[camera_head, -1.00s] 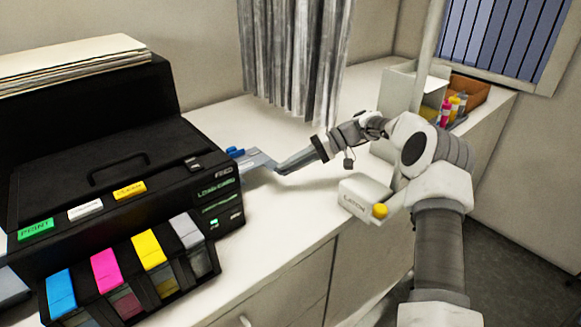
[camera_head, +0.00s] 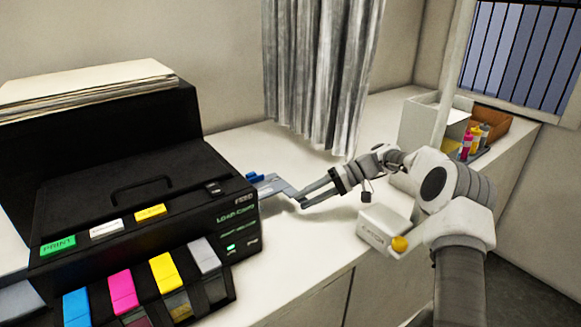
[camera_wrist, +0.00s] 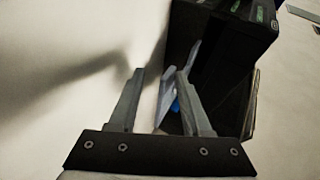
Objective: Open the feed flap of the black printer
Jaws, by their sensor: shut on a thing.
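The black printer (camera_head: 100,205) stands on the white counter at the left, and part of it shows in the wrist view (camera_wrist: 243,35). A grey-blue flap (camera_head: 272,185) with a small blue part sticks out from its right side; it also shows in the wrist view (camera_wrist: 166,88). My gripper (camera_head: 299,201) reaches in from the right, its fingertips at the flap's outer end. In the wrist view my gripper (camera_wrist: 160,74) has the flap between its fingers, shut on it. The exact contact is partly hidden.
Colored cartridges (camera_head: 123,291) line the printer's front, and papers (camera_head: 85,88) lie on top. A small white box with a yellow knob (camera_head: 384,228) sits by my arm. Bottles (camera_head: 468,142) and a brown box (camera_head: 490,125) stand at the back right. A grey curtain (camera_head: 320,75) hangs behind the counter.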

